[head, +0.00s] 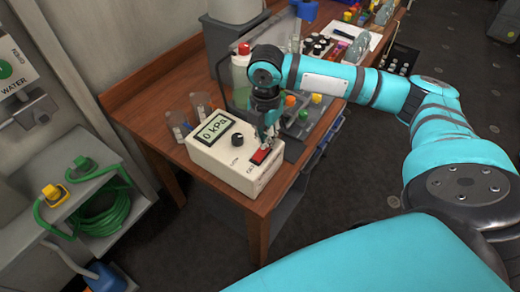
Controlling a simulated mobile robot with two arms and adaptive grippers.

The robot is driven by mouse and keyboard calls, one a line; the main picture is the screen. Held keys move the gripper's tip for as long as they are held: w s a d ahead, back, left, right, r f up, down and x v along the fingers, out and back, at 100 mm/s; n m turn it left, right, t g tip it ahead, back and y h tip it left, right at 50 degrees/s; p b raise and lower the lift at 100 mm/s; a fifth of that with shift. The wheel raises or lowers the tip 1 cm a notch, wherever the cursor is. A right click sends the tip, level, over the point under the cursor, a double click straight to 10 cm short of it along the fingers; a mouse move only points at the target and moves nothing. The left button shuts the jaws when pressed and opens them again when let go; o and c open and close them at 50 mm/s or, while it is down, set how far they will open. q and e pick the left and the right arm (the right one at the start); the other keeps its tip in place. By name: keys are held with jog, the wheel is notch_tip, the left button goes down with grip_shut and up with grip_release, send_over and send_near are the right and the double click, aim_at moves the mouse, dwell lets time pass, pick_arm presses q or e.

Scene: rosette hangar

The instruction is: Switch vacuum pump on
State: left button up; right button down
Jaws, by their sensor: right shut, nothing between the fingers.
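The vacuum pump unit (225,172) is a cream box near the front corner of the wooden table. Its screen (215,128) reads 0 kPa, and a black knob (238,139) sits on its top. A red switch (260,156) is at the right end of the panel. My right gripper (267,143) is shut and empty, pointing down just above the red switch. I cannot tell whether the fingertips touch it. My left gripper is not in view.
Clear cups (180,124) stand left of the unit on the wooden table (140,92). A bottle with a red cap (241,75) and a tray with coloured knobs stand behind my gripper. A grey cart with a green hose (103,213) is at the left. Dark floor lies at the right.

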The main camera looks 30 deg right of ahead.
jog(key=shift+s+f, duration=0.1)
jog(key=shift+f, duration=1.2)
dwell(0.6)
jog(key=shift+r+p, duration=0.75)
notch_tip(320, 180, up, 6)
jog(key=p, duration=0.7)
jog(key=shift+f, duration=0.2)
